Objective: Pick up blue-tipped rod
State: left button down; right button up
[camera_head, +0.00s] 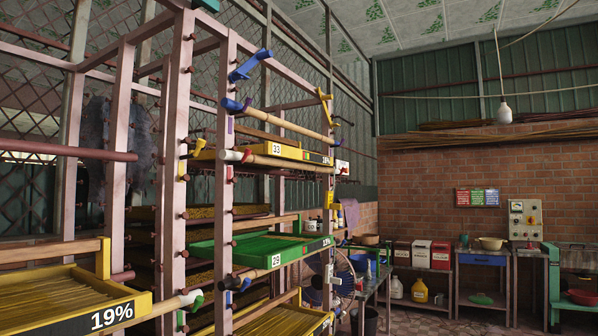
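A wooden rod with a blue tip (285,124) rests across the front of the pink rack, in its upper part. Its blue end (235,105) points left, near the rack's post, and the rod runs back to the right. Below it lies a rod with a white and red tip (285,162). Neither of my grippers shows in this view.
The pink rack (172,150) holds a yellow tray (295,153), a green tray (285,252) and a near yellow tray marked 19% (110,316). A blue bracket (250,65) sits above the blue-tipped rod. A fan (335,280) and tables (484,259) stand behind; floor (430,322) shows at right.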

aim_at(225, 103)
jog(key=i+l+u, duration=0.55)
jog(key=l, duration=0.3)
jog(key=i+l+u, duration=0.25)
jog(key=l, duration=0.25)
jog(key=i, duration=0.1)
